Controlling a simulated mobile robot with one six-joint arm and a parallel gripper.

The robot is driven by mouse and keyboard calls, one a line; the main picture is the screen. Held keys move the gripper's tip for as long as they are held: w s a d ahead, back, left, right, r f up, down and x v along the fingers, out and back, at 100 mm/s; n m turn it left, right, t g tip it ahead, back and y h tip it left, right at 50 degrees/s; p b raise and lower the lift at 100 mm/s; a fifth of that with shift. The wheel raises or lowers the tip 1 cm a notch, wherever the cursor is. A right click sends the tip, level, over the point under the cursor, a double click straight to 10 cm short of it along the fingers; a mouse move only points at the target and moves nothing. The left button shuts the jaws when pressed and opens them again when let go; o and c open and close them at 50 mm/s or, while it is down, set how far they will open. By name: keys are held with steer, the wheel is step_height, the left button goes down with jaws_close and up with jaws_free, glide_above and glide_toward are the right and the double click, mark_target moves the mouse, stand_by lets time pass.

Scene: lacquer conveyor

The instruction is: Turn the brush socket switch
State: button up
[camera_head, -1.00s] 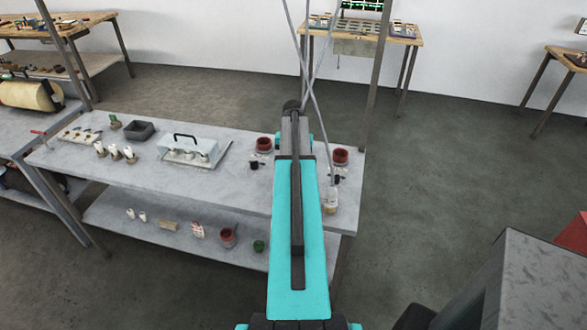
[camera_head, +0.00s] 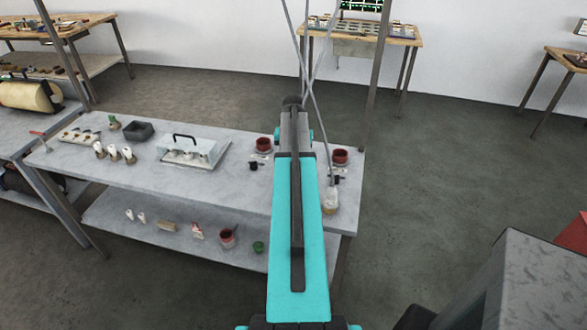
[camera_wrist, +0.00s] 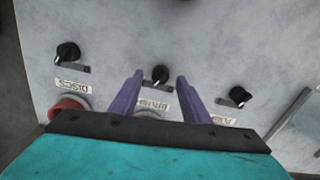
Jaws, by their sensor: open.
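In the wrist view a black rotary knob (camera_wrist: 160,73) stands on the grey table top, with a small dark plate beside it. An upside-down label (camera_wrist: 152,104) near it seems to read BRUSH; my finger partly covers it. My gripper (camera_wrist: 160,79) is open, its two purple fingers apart on the left and right of this knob, which shows between the tips. I cannot tell whether either finger touches it. In the head view my arm hides the gripper and this knob.
Similar knobs stand left (camera_wrist: 68,52), labelled DISCS, and right (camera_wrist: 239,96), with a partly readable label. A red pot (camera_wrist: 68,108) is close by the left finger. In the head view a clear covered case (camera_head: 190,152) stands left on the table.

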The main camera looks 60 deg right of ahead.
step_height(320, 180, up, 12)
steer(key=b, duration=0.2)
steer(key=shift+b, duration=0.4)
stand_by(0.6)
